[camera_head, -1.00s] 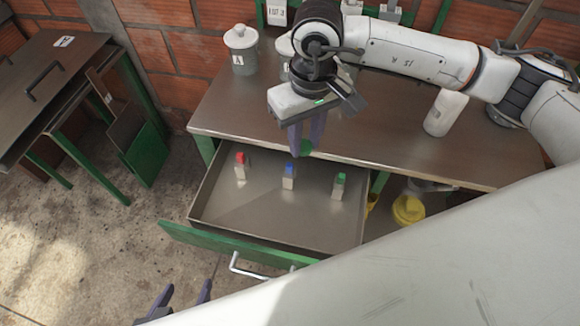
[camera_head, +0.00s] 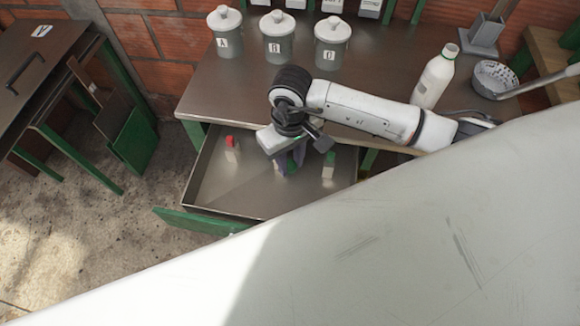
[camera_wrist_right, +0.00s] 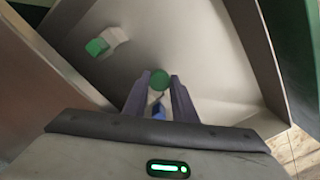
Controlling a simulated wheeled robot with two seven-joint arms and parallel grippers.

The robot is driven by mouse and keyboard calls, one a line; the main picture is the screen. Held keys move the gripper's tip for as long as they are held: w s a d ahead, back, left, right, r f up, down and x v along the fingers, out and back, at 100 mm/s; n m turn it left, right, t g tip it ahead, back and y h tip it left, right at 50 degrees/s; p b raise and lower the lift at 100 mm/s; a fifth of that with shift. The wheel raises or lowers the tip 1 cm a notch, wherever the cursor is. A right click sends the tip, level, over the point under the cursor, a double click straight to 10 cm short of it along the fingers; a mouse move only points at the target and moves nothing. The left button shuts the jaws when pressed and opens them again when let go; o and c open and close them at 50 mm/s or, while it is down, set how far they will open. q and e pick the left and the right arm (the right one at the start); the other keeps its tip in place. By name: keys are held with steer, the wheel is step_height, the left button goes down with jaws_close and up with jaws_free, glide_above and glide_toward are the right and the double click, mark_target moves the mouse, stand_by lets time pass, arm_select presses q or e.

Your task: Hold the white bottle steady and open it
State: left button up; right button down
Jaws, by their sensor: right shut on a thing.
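The white bottle (camera_head: 436,80) stands upright at the right of the table in the head view. No cap shows on its neck. My right gripper (camera_head: 289,164) is over the open drawer, in front of the table and apart from the bottle. Its purple fingers are shut on a round green cap, which shows between the fingertips in the right wrist view (camera_wrist_right: 159,79). My left gripper is not in view.
The open drawer (camera_head: 213,190) holds small blocks with a red top (camera_head: 231,146) and a green top (camera_head: 328,166). A blue top (camera_wrist_right: 159,111) shows beyond the cap.

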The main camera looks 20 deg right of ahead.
mark_target(290, 166)
steer(key=shift+f+b, duration=0.35)
steer(key=shift+f, duration=0.85)
steer(key=shift+f+b, duration=0.2)
steer(key=shift+b, duration=0.1)
steer(key=c, duration=1.5)
jaws_free()
steer(key=shift+o, duration=0.2)
steer(key=shift+w+r+p, duration=0.1)
steer(key=shift+r+p, duration=0.25)
steer(key=shift+r, duration=0.2)
step_height(290, 166, up, 11)
steer(key=shift+r, duration=0.2)
